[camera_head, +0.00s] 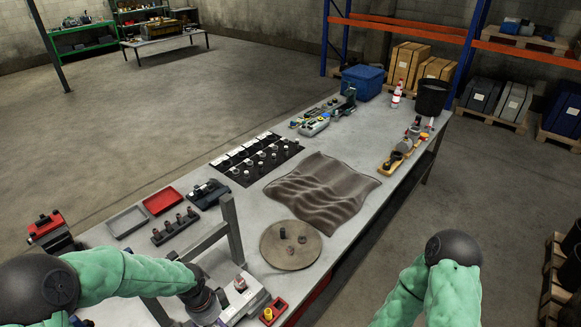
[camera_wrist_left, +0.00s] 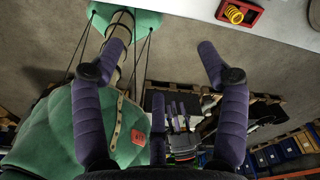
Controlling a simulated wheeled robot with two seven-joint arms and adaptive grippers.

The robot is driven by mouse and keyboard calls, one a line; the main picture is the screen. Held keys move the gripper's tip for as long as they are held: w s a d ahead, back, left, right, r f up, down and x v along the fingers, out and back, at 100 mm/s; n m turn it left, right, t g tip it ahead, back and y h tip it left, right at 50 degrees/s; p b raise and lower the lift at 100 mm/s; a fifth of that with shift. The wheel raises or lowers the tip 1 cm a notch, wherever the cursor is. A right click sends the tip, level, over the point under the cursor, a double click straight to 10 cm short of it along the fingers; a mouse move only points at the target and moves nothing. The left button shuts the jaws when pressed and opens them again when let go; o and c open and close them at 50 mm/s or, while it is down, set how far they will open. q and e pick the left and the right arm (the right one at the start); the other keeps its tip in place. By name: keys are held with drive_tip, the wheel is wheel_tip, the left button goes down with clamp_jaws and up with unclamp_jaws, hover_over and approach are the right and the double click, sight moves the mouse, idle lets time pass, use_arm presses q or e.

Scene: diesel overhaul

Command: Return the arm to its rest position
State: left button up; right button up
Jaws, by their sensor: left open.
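My left arm (camera_head: 130,277) in its green sleeve reaches in from the lower left over the near end of the workbench (camera_head: 345,243). My left gripper shows in the left wrist view (camera_wrist_left: 161,70) with its two purple fingers wide apart and nothing between the fingertips. In the head view its dark wrist end is beside a grey and white device (camera_head: 243,300), and its fingers cannot be made out. My right arm (camera_head: 440,285) is bent at the lower right, off the bench.
A small red tray with a yellow spring (camera_head: 268,314) lies by the near bench edge, close to a grey upright frame (camera_head: 232,228). A round board (camera_head: 290,258) with small parts, a brown cloth (camera_head: 322,192) and a black parts mat (camera_head: 256,158) lie farther along. Floor right of the bench is clear.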

use_arm(q)
drive_tip(key=s+d+f+n+h, duration=0.2)
drive_tip(key=s+d+f+n, duration=0.4)
drive_tip(key=f+n, duration=0.3)
drive_tip(key=s+d+f+n+h, duration=0.1)
drive_tip(key=s+d+f+n, duration=0.55)
drive_tip(key=n, duration=0.55)
wheel_tip(320, 180, down, 29)
drive_tip(key=w+b, duration=0.1)
drive_tip(key=b, duration=2.8)
drive_tip(key=shift+a+t, duration=0.3)
drive_tip(key=shift+a, duration=0.15)
use_arm(e)
wheel_tip(320, 180, down, 29)
drive_tip(key=shift+s, duration=0.35)
